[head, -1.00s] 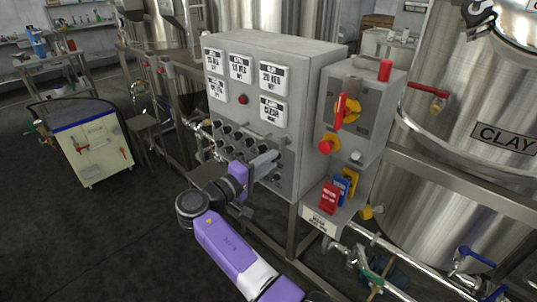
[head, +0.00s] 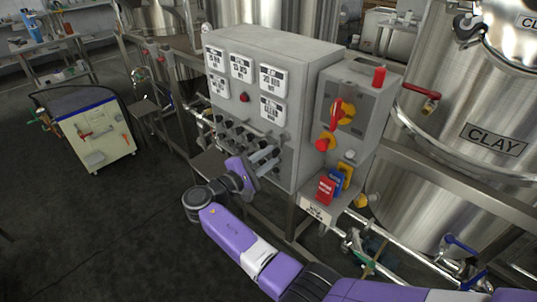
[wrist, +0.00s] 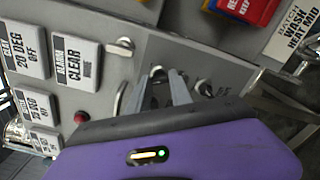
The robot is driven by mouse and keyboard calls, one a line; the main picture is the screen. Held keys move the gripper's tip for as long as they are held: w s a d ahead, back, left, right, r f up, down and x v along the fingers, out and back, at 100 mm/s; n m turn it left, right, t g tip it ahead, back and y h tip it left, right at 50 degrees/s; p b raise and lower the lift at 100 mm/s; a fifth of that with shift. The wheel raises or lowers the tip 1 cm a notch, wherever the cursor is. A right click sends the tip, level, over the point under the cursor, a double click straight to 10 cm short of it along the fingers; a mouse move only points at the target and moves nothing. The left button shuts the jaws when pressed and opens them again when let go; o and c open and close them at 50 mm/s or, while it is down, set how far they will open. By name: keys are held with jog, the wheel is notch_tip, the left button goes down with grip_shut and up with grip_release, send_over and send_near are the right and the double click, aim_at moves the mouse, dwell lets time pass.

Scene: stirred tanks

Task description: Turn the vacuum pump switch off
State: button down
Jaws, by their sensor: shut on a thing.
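The grey control box (head: 300,75) carries rows of small black knobs and switches (head: 228,130) low on its front. My gripper (head: 272,157) is at the right end of these rows, its fingers against the panel. In the wrist view my gripper (wrist: 168,80) has its two grey fingers close together around a small switch, mostly hidden between them. Which switch is the vacuum pump's I cannot read, nor its position.
A side box right of the panel has a red-and-yellow rotary handle (head: 338,116), a red mushroom button (head: 323,144) and a red cap (head: 379,76). Red and blue tags (head: 326,188) hang below. A metal handle (wrist: 121,47) sticks out beside my fingers. Steel tanks (head: 455,100) stand at right.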

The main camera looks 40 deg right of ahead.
jog(key=shift+a, duration=0.1)
dwell(0.3)
jog(key=c, duration=1.2)
grip_release()
jog(key=shift+o, duration=0.2)
jog(key=a+b, duration=0.1)
jog(key=a, duration=0.6)
jog(key=shift+a, duration=0.4)
jog(key=shift+s, duration=0.1)
